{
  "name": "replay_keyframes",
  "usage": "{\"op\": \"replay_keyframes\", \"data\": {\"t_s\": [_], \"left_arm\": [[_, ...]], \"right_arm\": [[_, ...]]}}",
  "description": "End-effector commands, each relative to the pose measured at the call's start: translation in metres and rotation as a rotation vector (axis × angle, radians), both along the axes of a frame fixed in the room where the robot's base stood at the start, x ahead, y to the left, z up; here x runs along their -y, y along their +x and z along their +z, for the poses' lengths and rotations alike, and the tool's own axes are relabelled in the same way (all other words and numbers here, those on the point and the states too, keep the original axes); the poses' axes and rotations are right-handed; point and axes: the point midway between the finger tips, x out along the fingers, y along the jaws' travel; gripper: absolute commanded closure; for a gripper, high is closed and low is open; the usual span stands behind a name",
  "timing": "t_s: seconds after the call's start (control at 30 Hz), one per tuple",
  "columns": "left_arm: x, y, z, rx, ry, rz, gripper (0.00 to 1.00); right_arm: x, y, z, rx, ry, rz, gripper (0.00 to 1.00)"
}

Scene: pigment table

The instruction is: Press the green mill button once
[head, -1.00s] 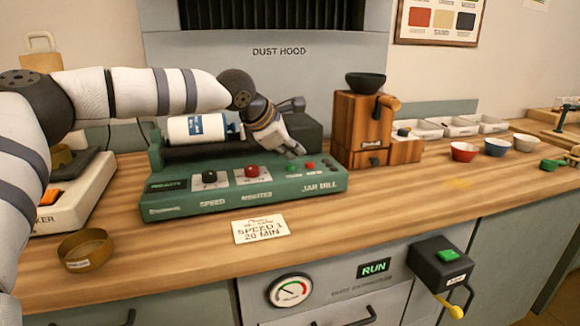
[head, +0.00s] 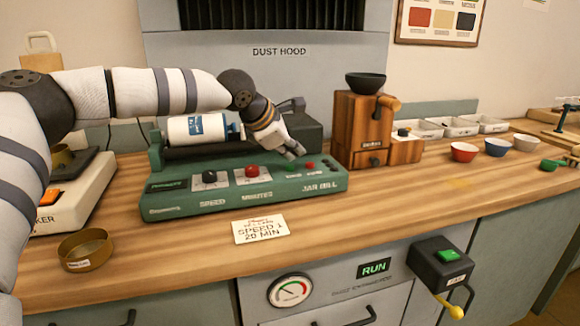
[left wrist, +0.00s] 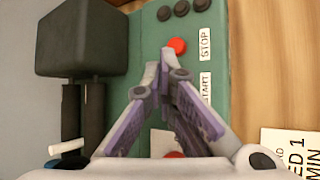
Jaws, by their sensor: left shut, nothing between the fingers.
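The green jar mill (head: 225,197) stands on the wooden counter with a white jar (head: 195,128) lying on top. My left gripper (head: 294,154) is shut and empty, pointing down at the right part of the mill's panel, just above or at its small buttons. The START label (left wrist: 205,86) shows beside my left gripper (left wrist: 163,66) in the left wrist view. The fingers hide the green mill button there. The red stop button (left wrist: 176,46) lies just beyond the fingertips. I cannot tell whether the fingertips touch the panel. My right gripper is not in view.
Black (head: 209,177) and red (head: 252,171) knobs sit on the mill's panel. A wooden grinder (head: 362,125) stands close to its right. A card (head: 260,229) lies in front. Another green button is on a dark box (head: 440,262) on the counter front.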

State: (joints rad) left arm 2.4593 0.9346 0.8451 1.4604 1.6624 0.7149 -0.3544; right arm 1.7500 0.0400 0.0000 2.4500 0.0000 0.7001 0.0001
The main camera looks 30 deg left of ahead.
Motion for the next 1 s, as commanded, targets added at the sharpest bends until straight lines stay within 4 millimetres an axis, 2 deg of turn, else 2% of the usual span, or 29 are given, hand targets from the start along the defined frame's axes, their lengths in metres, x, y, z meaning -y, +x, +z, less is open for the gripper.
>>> {"op": "replay_keyframes", "data": {"t_s": [1.0], "left_arm": [[0.0,0.0,-0.012,-0.001,0.001,0.001,1.0]], "right_arm": [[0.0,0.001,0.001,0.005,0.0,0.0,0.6]]}}
